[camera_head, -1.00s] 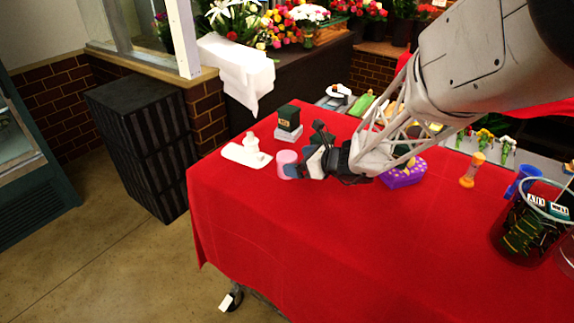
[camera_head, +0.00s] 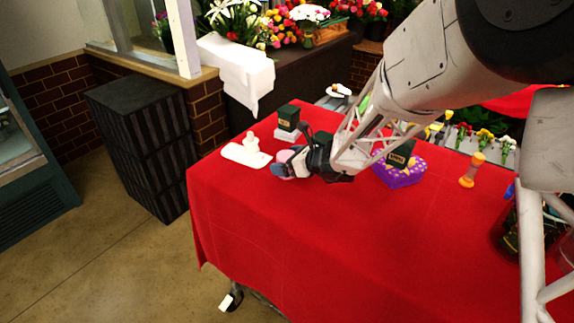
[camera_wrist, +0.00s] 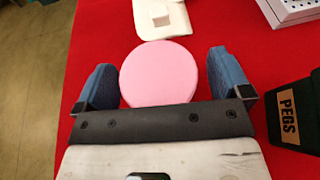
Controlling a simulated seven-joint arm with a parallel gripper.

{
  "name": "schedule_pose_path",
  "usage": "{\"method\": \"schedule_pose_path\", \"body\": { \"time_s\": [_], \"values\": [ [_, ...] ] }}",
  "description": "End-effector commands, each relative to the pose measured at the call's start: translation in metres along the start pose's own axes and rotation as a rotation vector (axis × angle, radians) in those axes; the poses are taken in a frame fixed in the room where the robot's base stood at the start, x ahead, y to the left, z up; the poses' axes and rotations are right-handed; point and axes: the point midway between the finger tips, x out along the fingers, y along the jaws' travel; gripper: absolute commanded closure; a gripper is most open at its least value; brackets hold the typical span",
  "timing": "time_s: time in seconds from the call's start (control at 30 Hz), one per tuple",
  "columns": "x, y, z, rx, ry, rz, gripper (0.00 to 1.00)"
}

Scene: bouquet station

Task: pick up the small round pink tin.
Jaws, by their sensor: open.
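The small round pink tin (camera_wrist: 159,74) lies on the red cloth, and its flat pink top shows in the wrist view. My gripper (camera_wrist: 160,82) is open, with one blue finger on each side of the tin. A small gap of red shows on the right between tin and finger; the left finger is very near the tin's edge. I cannot tell whether it touches. In the head view the tin (camera_head: 285,156) is partly hidden behind my gripper (camera_head: 284,165).
A white tray (camera_head: 240,156) with a white piece on it lies just beyond the tin. A dark green box (camera_wrist: 298,112) labelled PEGS is close to the right finger. A purple heart-shaped box (camera_head: 402,178) stands further right. The cloth's front is clear.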

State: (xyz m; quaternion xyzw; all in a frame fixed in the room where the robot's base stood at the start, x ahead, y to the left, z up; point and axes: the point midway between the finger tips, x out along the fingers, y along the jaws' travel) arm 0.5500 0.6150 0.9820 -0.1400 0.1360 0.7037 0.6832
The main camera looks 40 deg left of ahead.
Motion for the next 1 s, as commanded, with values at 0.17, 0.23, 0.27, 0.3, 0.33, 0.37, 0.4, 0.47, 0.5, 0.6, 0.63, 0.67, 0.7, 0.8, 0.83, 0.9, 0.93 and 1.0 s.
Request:
{"method": "schedule_pose_path", "body": {
  "time_s": [0.17, 0.23, 0.27, 0.3, 0.33, 0.37, 0.4, 0.47, 0.5, 0.6, 0.63, 0.67, 0.7, 0.8, 0.83, 0.9, 0.93, 1.0],
  "values": [
    [-0.0002, 0.0000, 0.0000, 0.000, 0.000, 0.000, 0.04],
    [-0.0002, 0.0000, 0.0000, 0.000, 0.000, 0.000, 0.04],
    [-0.0003, 0.0000, 0.0000, 0.000, 0.000, 0.000, 0.04],
    [-0.0003, 0.0000, 0.0000, 0.000, 0.000, 0.000, 0.04],
    [-0.0003, 0.0000, 0.0000, 0.000, 0.000, 0.000, 0.07],
    [-0.0003, 0.0000, 0.0000, 0.000, 0.000, 0.000, 0.12],
    [-0.0003, 0.0000, 0.0000, 0.000, 0.000, 0.000, 0.18],
    [-0.0003, 0.0000, 0.0000, 0.000, 0.000, 0.000, 0.27],
    [-0.0003, 0.0000, 0.0000, 0.000, 0.000, 0.000, 0.33],
    [-0.0003, 0.0000, 0.0000, 0.000, 0.000, 0.000, 0.49],
    [-0.0003, 0.0000, -0.0001, 0.000, 0.000, 0.000, 0.53],
    [-0.0003, 0.0000, -0.0001, 0.000, 0.000, 0.000, 0.58],
    [-0.0004, -0.0001, 0.0001, 0.000, 0.000, 0.000, 0.60],
    [-0.0004, -0.0001, 0.0002, 0.000, 0.000, 0.000, 0.60],
    [-0.0004, -0.0001, 0.0002, 0.000, 0.000, 0.000, 0.60],
    [-0.0004, -0.0001, 0.0003, 0.000, 0.000, 0.000, 0.60],
    [-0.0005, -0.0001, 0.0005, 0.000, 0.000, 0.000, 0.60],
    [-0.0009, -0.0001, 0.0016, 0.000, 0.000, 0.000, 0.60]
  ]
}}
